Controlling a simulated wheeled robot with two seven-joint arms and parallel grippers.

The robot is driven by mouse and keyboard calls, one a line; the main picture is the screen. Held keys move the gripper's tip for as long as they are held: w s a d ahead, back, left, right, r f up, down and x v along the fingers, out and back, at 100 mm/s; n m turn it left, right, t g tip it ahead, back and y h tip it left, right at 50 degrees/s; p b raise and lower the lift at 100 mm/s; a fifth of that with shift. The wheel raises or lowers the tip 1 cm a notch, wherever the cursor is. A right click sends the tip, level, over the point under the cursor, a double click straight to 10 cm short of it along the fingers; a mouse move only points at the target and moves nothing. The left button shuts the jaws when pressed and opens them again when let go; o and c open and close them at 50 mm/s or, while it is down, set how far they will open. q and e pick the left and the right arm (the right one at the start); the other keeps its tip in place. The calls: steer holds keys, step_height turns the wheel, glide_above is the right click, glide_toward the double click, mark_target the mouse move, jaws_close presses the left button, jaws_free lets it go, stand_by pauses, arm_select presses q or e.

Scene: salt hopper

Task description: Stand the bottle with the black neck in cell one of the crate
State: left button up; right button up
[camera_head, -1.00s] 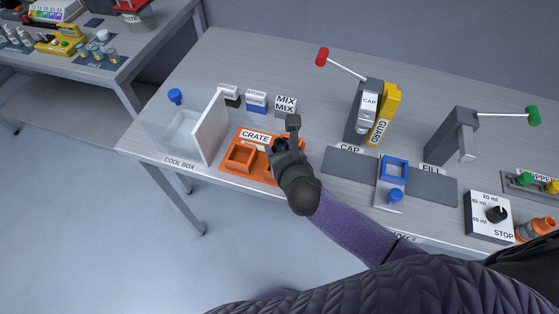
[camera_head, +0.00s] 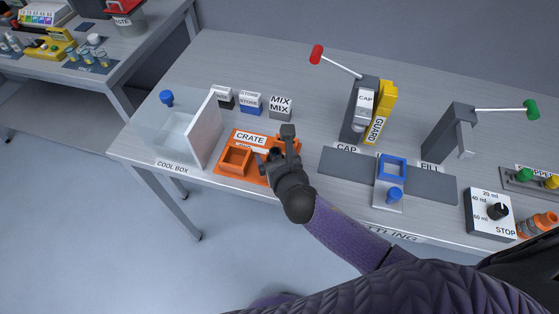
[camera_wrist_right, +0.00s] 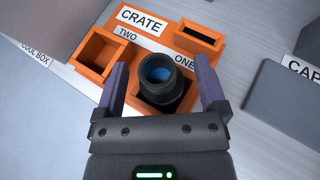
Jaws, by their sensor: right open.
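The orange crate (camera_head: 229,171) lies at the table's front edge, with cells marked one and two in the right wrist view. The bottle with the black neck (camera_wrist_right: 160,72) stands in the cell by the ONE label, its blue inside showing through the open mouth. My right gripper (camera_head: 282,150) is over the crate's right part. In the wrist view its open fingers (camera_wrist_right: 162,84) are on either side of the bottle, with a gap showing. The bottle's lower part is hidden in the cell. Cell two (camera_wrist_right: 98,52) is empty. My left gripper is not in view.
A clear cool box (camera_head: 171,150) with a white side panel stands left of the crate. Small labelled blocks, including MIX (camera_head: 281,107), stand behind it. The CAP press (camera_head: 362,112), yellow guard (camera_head: 380,115) and blue-framed fixture (camera_head: 390,180) are to the right.

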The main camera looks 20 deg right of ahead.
steer(key=p+v, duration=0.3)
steer(key=v, duration=0.8)
steer(key=s+d+f+m+g, duration=0.2)
steer(key=s+f+m+g, duration=0.1)
steer(key=f+m, duration=0.35)
steer(key=s+d+f+m+g, duration=0.2)
steer(key=s+f+m, duration=0.25)
steer(key=f, duration=0.35)
steer(key=s+d+f+m+g+b, duration=0.2)
steer(key=s+f+m+g+b, duration=0.3)
steer(key=s+f+m, duration=1.3)
steer(key=s+m+g, duration=0.2)
steer(key=m, duration=0.2)
steer(key=shift+s+d, duration=0.15)
steer(key=shift+d, duration=0.1)
